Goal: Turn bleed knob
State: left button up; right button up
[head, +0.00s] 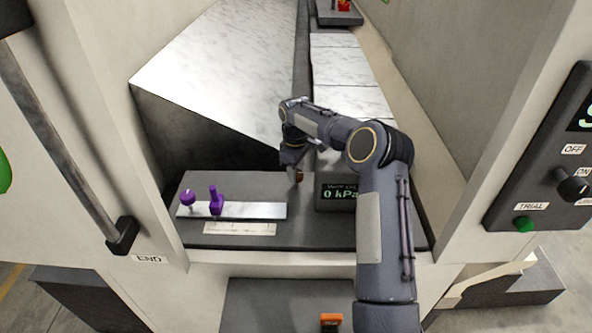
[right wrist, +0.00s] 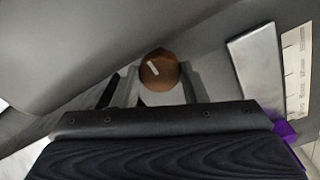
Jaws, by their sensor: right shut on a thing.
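The bleed knob is a small brown round knob (right wrist: 160,72) with a white mark on its face, seen in the right wrist view. In the head view a little of the knob (head: 298,176) shows beside the dark display box. My right gripper (head: 293,168) reaches down to it, and the arm above hides part of that spot. In the right wrist view the two fingers of this gripper (right wrist: 160,88) stand on either side of the knob, shut on it. The display (head: 339,194) reads 0 kPa. My left gripper is not in view.
A metal strip (head: 255,211) with two purple levers or knobs (head: 215,199) lies left of the display box, above a white scale label (head: 240,229). Pale walls close in on both sides. A control panel (head: 545,170) with a green button (head: 524,224) is at the right.

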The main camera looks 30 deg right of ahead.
aim_at(297, 173)
jog(key=shift+n, duration=0.4)
jog(key=n+p, duration=0.1)
jog(key=n, duration=0.3)
jog(key=shift+n, duration=0.3)
jog(key=n, duration=0.4)
jog(key=shift+n, duration=0.4)
jog(key=o, duration=1)
jog(key=shift+s+r+b, duration=0.1)
jog(key=shift+r+b, duration=0.5)
jog(key=shift+r, duration=3.3)
